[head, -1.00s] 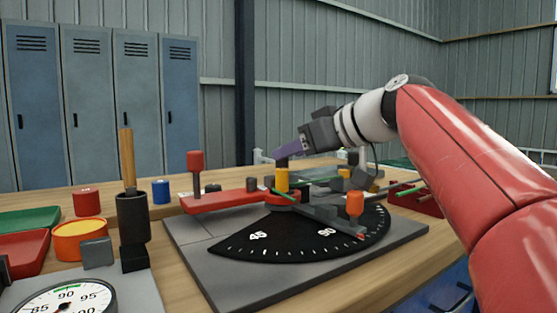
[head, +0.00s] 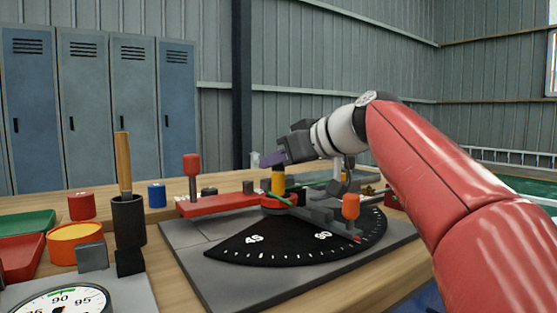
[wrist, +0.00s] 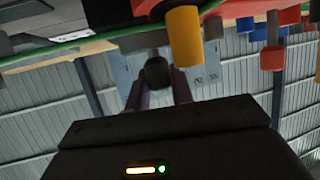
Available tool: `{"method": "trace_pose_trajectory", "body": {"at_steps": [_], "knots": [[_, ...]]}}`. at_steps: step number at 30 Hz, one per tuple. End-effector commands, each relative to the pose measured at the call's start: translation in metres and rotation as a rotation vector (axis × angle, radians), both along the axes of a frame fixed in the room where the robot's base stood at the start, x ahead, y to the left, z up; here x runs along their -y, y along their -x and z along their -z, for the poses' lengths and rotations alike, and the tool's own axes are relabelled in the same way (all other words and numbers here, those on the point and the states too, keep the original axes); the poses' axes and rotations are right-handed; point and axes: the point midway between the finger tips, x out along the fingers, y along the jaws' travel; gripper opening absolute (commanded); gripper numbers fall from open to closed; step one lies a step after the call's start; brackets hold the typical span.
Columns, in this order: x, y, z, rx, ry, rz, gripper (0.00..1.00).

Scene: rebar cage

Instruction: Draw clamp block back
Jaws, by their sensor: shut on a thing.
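My gripper (head: 272,160) reaches in from the right with its purple fingers pointing left and down, just behind the yellow post (head: 278,180) of the bending fixture. In the wrist view the fingers (wrist: 158,88) are shut on a dark round knob (wrist: 157,72), which seems to belong to the clamp block. The yellow post also shows in the wrist view (wrist: 185,38), close beside the knob. In the head view the held knob and the block's body are hidden behind the fingers and post. A green bar (head: 278,196) runs past the post.
A red lever with an upright red handle (head: 191,166) extends left of the post. An orange knob (head: 350,206) stands over the black angle dial (head: 290,240). A black cup (head: 129,220) with a wooden handle, a gauge and trays are at left.

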Motion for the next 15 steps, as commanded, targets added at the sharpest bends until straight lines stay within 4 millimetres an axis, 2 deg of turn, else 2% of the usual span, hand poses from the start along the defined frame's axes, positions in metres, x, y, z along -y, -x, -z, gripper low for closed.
{"method": "trace_pose_trajectory", "body": {"at_steps": [5, 11, 15], "knots": [[-0.001, -0.001, 0.000, -0.001, 0.001, 0.000, 0.00], [-0.013, -0.020, -0.002, -0.001, 0.001, 0.000, 0.00], [-0.014, -0.022, -0.001, 0.002, -0.002, 0.001, 0.00]]}}
